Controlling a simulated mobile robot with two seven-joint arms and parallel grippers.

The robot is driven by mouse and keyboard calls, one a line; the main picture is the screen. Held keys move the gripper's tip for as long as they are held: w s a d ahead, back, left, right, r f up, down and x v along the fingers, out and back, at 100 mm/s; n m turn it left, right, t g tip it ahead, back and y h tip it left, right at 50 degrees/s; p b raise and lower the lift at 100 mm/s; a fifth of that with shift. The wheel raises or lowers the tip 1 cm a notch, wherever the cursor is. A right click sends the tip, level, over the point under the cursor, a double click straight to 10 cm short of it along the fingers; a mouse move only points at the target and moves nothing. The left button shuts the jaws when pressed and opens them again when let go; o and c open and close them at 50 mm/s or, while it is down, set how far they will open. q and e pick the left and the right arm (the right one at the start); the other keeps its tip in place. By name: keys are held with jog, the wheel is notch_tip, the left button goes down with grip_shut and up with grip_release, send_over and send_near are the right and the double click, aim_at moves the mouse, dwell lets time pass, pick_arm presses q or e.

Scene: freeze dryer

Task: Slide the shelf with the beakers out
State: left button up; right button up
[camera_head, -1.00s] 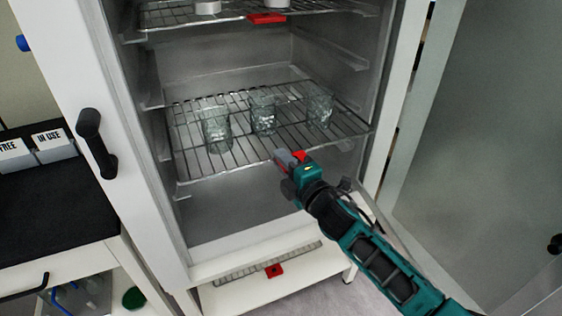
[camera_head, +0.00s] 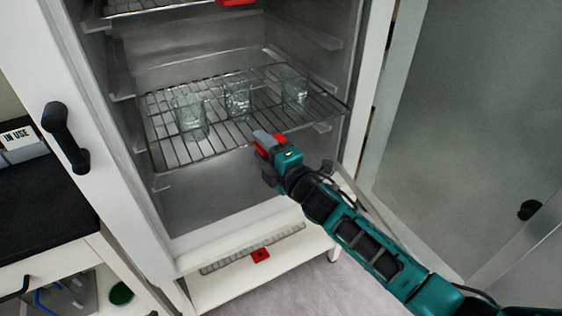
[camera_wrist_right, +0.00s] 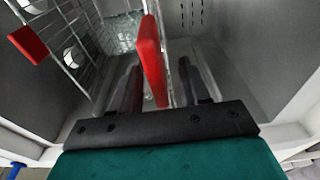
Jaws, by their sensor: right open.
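The wire shelf (camera_head: 215,149) with three clear glass beakers, left (camera_head: 190,118), middle (camera_head: 238,98) and right (camera_head: 294,90), is inside the open cabinet. The beakers stand upright. My right gripper (camera_head: 264,145) is at the shelf's front edge, by its red handle (camera_wrist_right: 152,60). In the right wrist view the handle lies between the two open fingers (camera_wrist_right: 158,88), with no clear grip on it. The fingers partly hide the handle in the head view. My left gripper is not in view.
An upper wire shelf (camera_head: 150,9) with its own red handle (camera_head: 236,2) is above. A lower ledge (camera_head: 240,275) has another red tab (camera_head: 261,255). The cabinet door (camera_head: 460,110) stands open at right. A black-topped bench (camera_head: 45,205) is at left.

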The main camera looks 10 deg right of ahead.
jog(key=v, duration=1.2)
